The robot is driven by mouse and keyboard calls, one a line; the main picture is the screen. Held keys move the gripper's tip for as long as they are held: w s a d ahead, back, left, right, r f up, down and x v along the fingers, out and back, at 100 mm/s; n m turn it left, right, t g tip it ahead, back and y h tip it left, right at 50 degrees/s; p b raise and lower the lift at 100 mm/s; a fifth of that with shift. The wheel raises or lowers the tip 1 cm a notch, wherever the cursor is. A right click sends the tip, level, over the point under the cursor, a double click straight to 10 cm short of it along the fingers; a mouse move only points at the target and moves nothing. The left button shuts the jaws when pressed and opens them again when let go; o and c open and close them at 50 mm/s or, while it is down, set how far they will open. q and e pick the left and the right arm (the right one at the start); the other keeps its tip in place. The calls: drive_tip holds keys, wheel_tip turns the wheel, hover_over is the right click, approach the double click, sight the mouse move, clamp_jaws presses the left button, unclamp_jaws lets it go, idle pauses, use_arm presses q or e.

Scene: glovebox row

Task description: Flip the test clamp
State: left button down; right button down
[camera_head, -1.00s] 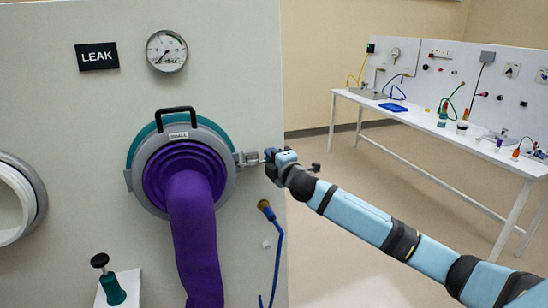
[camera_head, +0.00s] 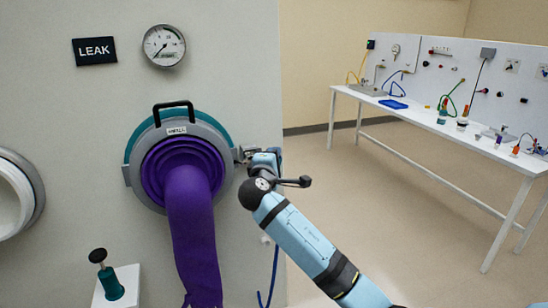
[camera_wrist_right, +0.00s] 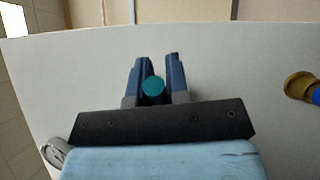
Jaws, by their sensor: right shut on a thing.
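The grey test clamp (camera_head: 243,153) sits on the right edge of the purple-sleeved glove port (camera_head: 130,173). My right gripper (camera_head: 265,154) is at the clamp's right side, its fingers largely hidden by my own wrist. In the right wrist view my right gripper (camera_wrist_right: 155,80) has both dark blue fingers around a round teal end (camera_wrist_right: 153,86), which looks like the clamp's handle tip. The rest of the handle is hidden. My left gripper is not in view.
A pressure gauge (camera_head: 164,46) and a LEAK sign (camera_head: 95,51) are above the port. A blue hose (camera_head: 273,275) hangs below my arm; its brass end (camera_wrist_right: 300,86) shows in the wrist view. A teal plunger (camera_head: 110,284) stands lower left. A white bench (camera_head: 420,125) stands behind.

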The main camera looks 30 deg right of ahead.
drive_tip(key=shift+s+a+m+g+h, duration=0.2)
drive_tip(key=shift+m+g+h, duration=0.25)
drive_tip(key=shift+g+h, duration=0.15)
drive_tip(key=shift+s+a+m+g+h, duration=0.1)
drive_tip(key=shift+s+m+g+h, duration=0.05)
drive_tip(key=shift+m+g+h, duration=0.45)
drive_tip(key=c, duration=1.1)
unclamp_jaws()
